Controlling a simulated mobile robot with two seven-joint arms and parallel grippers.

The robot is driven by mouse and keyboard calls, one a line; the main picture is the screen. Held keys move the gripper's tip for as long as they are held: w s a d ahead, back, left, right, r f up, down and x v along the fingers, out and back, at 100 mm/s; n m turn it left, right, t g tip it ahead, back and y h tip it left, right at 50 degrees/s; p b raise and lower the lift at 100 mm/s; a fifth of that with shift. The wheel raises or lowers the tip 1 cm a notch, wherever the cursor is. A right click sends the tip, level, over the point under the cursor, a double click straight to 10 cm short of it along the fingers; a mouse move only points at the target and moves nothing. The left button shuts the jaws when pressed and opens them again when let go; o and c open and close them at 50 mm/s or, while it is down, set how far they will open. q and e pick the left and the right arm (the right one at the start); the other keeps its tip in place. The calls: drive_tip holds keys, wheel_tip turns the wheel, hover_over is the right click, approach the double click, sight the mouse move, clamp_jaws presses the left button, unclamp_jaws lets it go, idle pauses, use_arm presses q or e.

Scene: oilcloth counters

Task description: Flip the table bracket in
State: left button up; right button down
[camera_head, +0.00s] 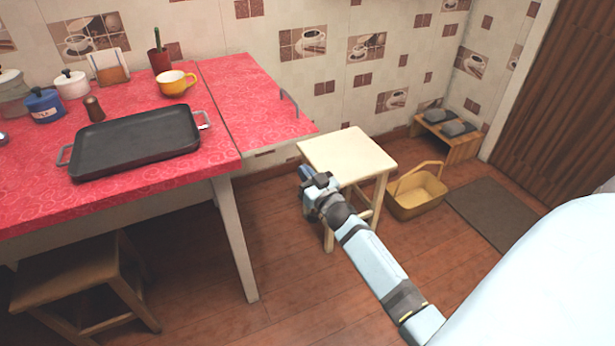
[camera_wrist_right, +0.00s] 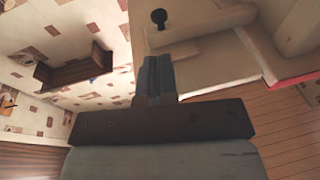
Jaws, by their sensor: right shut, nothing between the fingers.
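The red-covered table leaf (camera_head: 255,100) is up, about level with the main table top (camera_head: 40,200). Its underside is hidden in the head view. In the right wrist view, a pale wooden bar (camera_wrist_right: 205,35) with a black knob (camera_wrist_right: 158,17) lies against a pale panel; it looks like the bracket under the leaf. My right gripper (camera_head: 306,174) is below the leaf's front right corner, beside the stool. In the right wrist view its fingers (camera_wrist_right: 158,72) are together and empty, pointing toward the bar. I cannot tell whether they touch it. My left gripper is not in view.
A cream stool (camera_head: 346,152) stands close to my right gripper. A yellow basket (camera_head: 417,193), a grey mat (camera_head: 495,212) and a low wooden rack (camera_head: 450,142) are farther right. A black tray (camera_head: 135,143) rests on the table.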

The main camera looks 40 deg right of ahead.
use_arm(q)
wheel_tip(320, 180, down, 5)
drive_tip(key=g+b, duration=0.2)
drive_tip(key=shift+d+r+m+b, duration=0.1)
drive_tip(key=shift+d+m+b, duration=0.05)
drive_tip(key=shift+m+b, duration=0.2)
use_arm(e)
drive_tip(key=a+x, duration=0.1)
drive_tip(key=x, duration=0.8)
drive_tip(key=shift+w+d, duration=0.45)
drive_tip(key=shift+d, duration=0.05)
